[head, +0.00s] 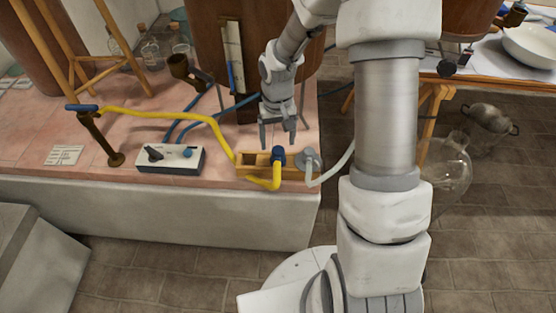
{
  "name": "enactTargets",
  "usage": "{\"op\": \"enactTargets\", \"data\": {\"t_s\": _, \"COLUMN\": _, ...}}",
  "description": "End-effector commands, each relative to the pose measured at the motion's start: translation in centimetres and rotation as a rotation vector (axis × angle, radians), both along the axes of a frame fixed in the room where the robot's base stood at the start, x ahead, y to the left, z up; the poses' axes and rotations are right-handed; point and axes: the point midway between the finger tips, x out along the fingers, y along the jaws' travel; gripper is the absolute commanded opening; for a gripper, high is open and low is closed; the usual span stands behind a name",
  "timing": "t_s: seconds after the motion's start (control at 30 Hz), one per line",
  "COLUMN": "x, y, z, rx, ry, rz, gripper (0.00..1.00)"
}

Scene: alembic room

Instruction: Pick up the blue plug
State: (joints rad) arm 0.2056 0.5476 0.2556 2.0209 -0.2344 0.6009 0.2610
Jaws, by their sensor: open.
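The blue plug (278,156) sits at a wooden block (252,159) near the front edge of the pink tiled platform. A yellow hose bends out from under the plug. My gripper (278,140) is open, pointing down, with its fingers just above and behind the plug in the picture. I cannot tell whether a finger touches it. Nothing shows between the fingers.
A grey plug (309,160) with a pale hose stands close right of the blue plug. A white control box (171,158) lies left. A yellow hose (190,115) runs to a brown stand (98,138). A large vessel (208,45) stands behind. The platform's front edge is near.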

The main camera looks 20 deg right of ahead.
Motion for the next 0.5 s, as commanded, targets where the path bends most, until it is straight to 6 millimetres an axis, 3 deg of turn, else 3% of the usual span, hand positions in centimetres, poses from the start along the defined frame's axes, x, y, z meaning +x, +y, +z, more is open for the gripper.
{"op": "enactTargets", "data": {"t_s": 0.17, "x": 0.0, "y": 0.0, "z": -1.0, "rx": 0.000, "ry": 0.000, "rz": 0.001, "gripper": 0.81}}
{"op": "enactTargets", "data": {"t_s": 0.5, "x": 0.3, "y": -0.2, "z": -5.5, "rx": 0.000, "ry": 0.002, "rz": 0.001, "gripper": 0.81}}
